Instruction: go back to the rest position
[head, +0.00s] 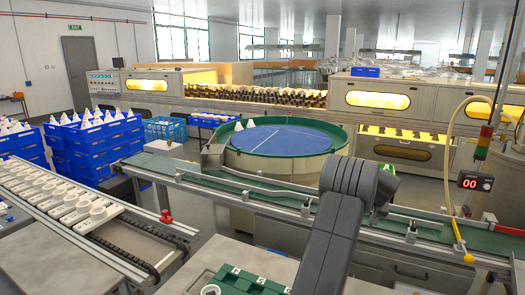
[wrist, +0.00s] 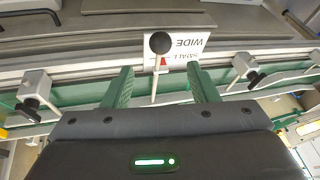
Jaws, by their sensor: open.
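My gripper (wrist: 160,70) shows in the wrist view with its two green fingers spread apart and nothing clamped between them. A lever with a black ball knob (wrist: 160,42) on a pale rod stands in the gap between the fingers, with visible space on both sides. Behind it is a white label (wrist: 185,45) reading SMALL and WIDE, upside down, with a red pointer mark. In the head view my dark grey arm reaches up over the conveyor at the right of centre. My gripper is hidden there behind the arm.
A green conveyor (head: 240,188) with metal guide rails crosses in front of a round blue-topped table (head: 290,140). A tray line with white holders (head: 75,205) runs along the left. Blue crates (head: 95,145) are stacked behind it. A green fixture (head: 240,283) lies at the front. A counter display (head: 475,182) stands right.

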